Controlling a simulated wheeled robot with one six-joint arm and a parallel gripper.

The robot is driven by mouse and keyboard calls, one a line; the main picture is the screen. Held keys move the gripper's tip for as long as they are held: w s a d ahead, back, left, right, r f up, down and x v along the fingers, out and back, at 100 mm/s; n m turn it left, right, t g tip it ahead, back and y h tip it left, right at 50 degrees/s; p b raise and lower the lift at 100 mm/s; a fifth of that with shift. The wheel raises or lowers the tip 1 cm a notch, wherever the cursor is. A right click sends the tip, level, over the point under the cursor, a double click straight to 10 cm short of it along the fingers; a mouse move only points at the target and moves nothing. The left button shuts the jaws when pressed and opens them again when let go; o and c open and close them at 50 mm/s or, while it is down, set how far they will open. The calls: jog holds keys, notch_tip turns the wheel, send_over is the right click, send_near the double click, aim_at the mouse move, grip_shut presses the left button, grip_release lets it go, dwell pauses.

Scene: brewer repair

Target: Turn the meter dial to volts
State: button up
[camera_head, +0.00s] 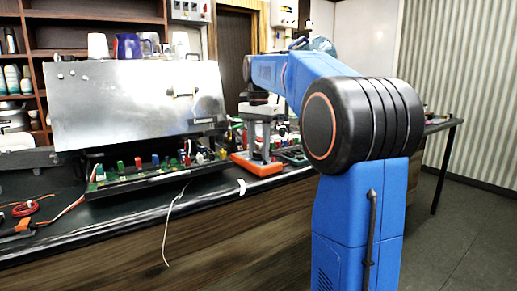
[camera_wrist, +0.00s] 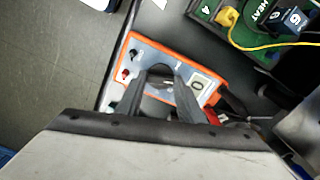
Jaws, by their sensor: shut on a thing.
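The meter (camera_head: 256,167) is an orange-edged box lying on the dark counter in the head view. In the wrist view the meter (camera_wrist: 147,44) shows a pale face with a small display (camera_wrist: 197,85) and a black and a red socket at its left. My gripper (camera_head: 259,150) points down over the meter. In the wrist view my gripper (camera_wrist: 163,80) has its two dark fingers on the dark round dial (camera_wrist: 160,72) at the middle of the face. The fingers are shut on the dial and cover much of it. Its pointer and markings cannot be read.
An opened brewer with a large metal panel (camera_head: 135,98) stands left of the meter, with a board of coloured parts (camera_head: 150,170) below. A yellow wire (camera_wrist: 262,45) crosses a green board in the wrist view. Red leads (camera_head: 27,208) lie at the counter's left.

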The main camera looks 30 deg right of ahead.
dwell(0.4)
jog(key=o, duration=1.1)
jog(key=shift+c, duration=0.2)
